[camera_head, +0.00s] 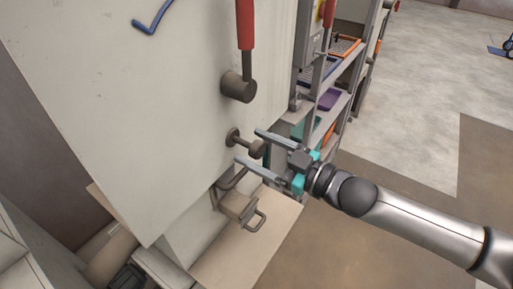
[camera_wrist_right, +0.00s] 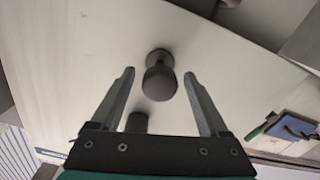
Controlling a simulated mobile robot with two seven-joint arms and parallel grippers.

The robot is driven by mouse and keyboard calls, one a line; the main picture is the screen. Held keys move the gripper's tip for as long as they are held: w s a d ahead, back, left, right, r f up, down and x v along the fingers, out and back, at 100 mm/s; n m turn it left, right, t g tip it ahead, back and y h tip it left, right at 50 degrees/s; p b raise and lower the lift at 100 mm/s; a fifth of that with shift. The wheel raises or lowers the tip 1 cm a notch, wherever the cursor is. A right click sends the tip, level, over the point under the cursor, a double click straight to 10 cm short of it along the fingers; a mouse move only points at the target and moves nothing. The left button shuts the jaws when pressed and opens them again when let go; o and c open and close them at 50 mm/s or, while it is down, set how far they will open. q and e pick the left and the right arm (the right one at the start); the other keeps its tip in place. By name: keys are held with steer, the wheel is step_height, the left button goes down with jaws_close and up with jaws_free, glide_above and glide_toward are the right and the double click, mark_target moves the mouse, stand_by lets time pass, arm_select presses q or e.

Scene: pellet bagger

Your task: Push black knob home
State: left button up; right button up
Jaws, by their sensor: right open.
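The black knob (camera_head: 256,149) sticks out on a short stem from a round collar on the pale machine panel (camera_head: 150,110). In the right wrist view the knob (camera_wrist_right: 159,83) shows end-on, between and just beyond the fingertips. My right gripper (camera_head: 248,147) is open, its two fingers pointing at the panel on either side of the knob. My left gripper is not in view.
A red-handled lever (camera_head: 245,30) on a dark round hub (camera_head: 238,87) sits above the knob. A beige block with a loop handle (camera_head: 240,208) is below. A shelf rack with trays (camera_head: 335,70) stands to the right; open floor (camera_head: 430,90) lies beyond.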

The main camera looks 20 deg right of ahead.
steer(key=shift+w, duration=0.1)
jaws_close()
stand_by(0.7)
steer(key=shift+a, duration=0.1)
stand_by(0.7)
